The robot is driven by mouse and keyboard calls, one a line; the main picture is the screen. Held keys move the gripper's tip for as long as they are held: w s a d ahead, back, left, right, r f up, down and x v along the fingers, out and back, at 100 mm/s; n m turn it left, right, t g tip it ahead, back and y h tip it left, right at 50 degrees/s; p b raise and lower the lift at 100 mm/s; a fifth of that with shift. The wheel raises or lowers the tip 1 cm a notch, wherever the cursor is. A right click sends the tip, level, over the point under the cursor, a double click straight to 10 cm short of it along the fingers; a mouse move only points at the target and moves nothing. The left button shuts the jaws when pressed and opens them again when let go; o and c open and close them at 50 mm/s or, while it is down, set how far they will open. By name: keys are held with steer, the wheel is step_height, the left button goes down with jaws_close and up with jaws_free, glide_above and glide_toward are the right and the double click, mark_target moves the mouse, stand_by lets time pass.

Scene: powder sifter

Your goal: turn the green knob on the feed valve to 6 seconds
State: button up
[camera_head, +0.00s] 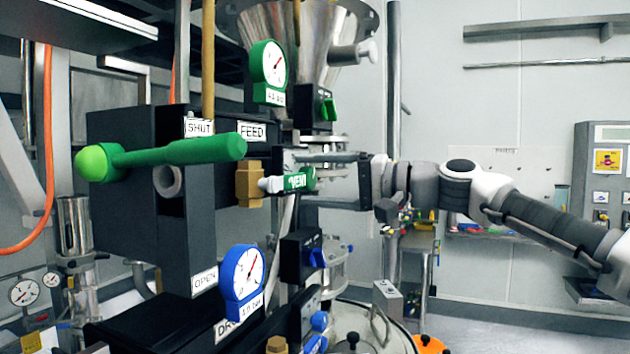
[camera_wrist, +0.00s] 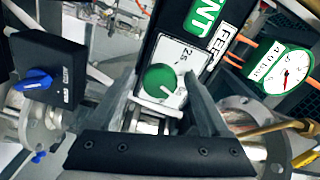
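The green knob (camera_wrist: 159,80) sits on a white dial plate (camera_wrist: 183,54) in the middle of the wrist view. A pale pointer mark on it points to the lower right; "25" is printed above it, and the other numbers are too small or hidden to read. My gripper (camera_wrist: 160,72) is open, with one finger on each side of the knob and visible gaps.
A long green handle (camera_head: 185,152) sticks out at the front left. A green gauge (camera_head: 270,65) stands above and a blue gauge (camera_head: 243,272) below. A black box with a blue knob (camera_wrist: 32,82) is left in the wrist view. Free room lies right of the machine.

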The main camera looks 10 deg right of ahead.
steer(key=b+v, duration=0.1)
steer(key=v, duration=1.6)
steer(key=shift+d, duration=0.2)
steer(key=shift+s, duration=0.15)
steer(key=s+a+f+n+g+h, duration=0.1)
steer(key=s+a+f+n+h, duration=0.2)
steer(key=s+a+f+h, duration=0.55)
steer(key=s+a+f+g+h, duration=0.1)
steer(key=s+f+h, duration=0.1)
steer(key=f, duration=0.6)
steer(key=s+a+f+g+h, duration=0.1)
steer(key=s+a+f+h, duration=0.1)
steer(key=f, duration=0.6)
steer(key=s+a+f+n+g+h, duration=0.1)
steer(key=s+f, duration=0.3)
steer(key=f, duration=0.4)
steer(key=shift+a+f+g+h, duration=0.35)
steer(key=shift+a+g+h, duration=0.15)
steer(key=shift+a+h, duration=0.1)
